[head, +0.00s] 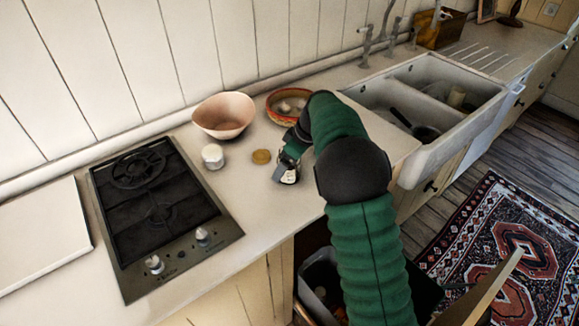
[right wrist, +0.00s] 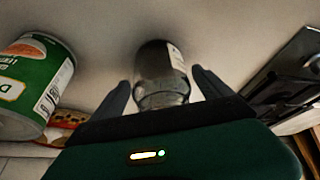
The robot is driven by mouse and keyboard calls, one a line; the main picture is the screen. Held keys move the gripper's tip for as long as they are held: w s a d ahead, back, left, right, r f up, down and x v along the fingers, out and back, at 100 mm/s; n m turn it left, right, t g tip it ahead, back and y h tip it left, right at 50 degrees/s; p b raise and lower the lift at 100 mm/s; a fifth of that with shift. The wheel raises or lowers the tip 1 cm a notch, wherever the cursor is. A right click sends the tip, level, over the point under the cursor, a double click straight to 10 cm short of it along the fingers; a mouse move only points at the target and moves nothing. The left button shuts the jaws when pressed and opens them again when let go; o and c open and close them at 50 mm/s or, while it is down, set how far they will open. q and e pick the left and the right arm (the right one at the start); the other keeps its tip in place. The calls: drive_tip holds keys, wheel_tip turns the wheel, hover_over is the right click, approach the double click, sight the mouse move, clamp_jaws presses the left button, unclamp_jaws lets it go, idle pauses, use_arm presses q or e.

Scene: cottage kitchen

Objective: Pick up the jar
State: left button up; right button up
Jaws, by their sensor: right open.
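The jar (right wrist: 162,66) is clear glass with a pale label. In the right wrist view it is between the two dark fingers of my right gripper (right wrist: 161,84), with a gap visible on each side. The fingers are open and not closed on it. In the head view the jar (head: 289,176) shows at the end of my green arm on the counter, partly covered by the gripper. A round golden lid (head: 261,157) lies flat to the left of the jar. My left gripper is not in view.
A green-labelled can (right wrist: 38,85) is close on the left in the wrist view. A white container (head: 213,157), a pink bowl (head: 224,115) and a patterned bowl (head: 288,104) stand nearby. The hob (head: 160,215) is at left, the sink (head: 430,95) at right.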

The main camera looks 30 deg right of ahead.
drive_tip(key=shift+x, duration=0.85)
drive_tip(key=shift+a+r, duration=0.1)
drive_tip(key=shift+r, duration=0.1)
drive_tip(key=c, duration=1.6)
drive_tip(key=shift+c, duration=0.2)
